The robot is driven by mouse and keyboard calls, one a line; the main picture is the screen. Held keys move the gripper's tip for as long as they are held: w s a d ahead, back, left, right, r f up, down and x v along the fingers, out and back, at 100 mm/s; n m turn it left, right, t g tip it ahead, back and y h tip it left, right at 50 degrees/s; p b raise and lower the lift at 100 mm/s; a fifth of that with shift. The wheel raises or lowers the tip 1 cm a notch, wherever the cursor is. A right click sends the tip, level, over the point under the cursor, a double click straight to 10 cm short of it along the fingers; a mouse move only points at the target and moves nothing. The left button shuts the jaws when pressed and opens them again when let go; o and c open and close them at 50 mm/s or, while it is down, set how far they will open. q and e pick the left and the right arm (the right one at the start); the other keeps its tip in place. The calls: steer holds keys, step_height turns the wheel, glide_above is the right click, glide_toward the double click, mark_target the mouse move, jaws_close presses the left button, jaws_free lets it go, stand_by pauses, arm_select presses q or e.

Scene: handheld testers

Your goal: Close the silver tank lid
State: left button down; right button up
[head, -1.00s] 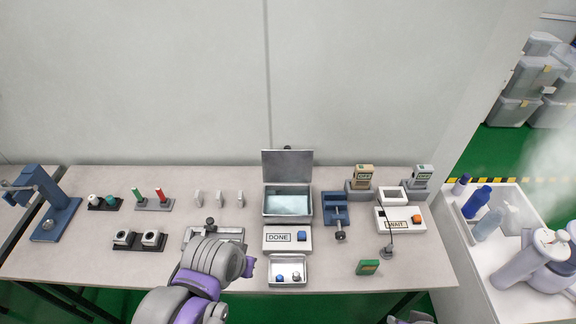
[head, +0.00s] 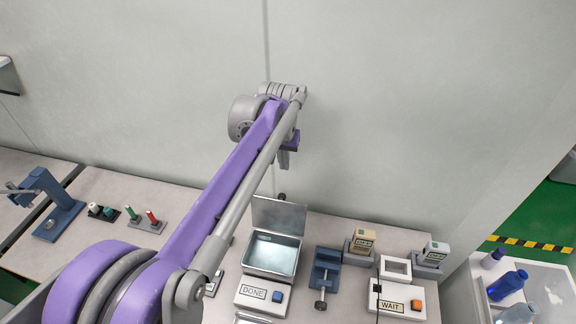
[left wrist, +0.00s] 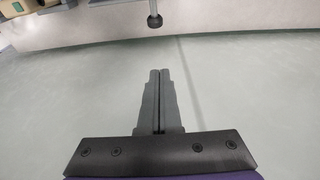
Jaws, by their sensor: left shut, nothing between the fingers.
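The silver tank (head: 270,272) stands on the table with its lid (head: 279,216) up, hinged at the back edge. Pale liquid shows inside. A dark round knob (head: 282,196) shows at the lid's top, mostly hidden behind it. The knob also shows in the left wrist view (left wrist: 155,20), ahead of the fingertips and apart from them. My left gripper (head: 284,166) is raised above and behind the lid, pointing down, with nothing held. Its fingers are together in the left wrist view (left wrist: 159,72). My right gripper is out of view.
A DONE box (head: 263,297) with a blue button stands in front of the tank. A blue vise (head: 326,270) and a WAIT box (head: 397,302) stand to its right. The wall (head: 400,110) rises behind the table. My left arm hides part of the table left of the tank.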

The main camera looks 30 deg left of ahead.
mark_target(280, 211)
arm_select(q)
step_height(280, 211, down, 7)
steer(key=s, duration=0.2)
steer(key=shift+d+f, duration=0.2)
steer(key=shift+d, duration=0.1)
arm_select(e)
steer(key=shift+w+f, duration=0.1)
arm_select(q)
steer(key=shift+s+a, duration=0.1)
steer(key=shift+s, duration=0.1)
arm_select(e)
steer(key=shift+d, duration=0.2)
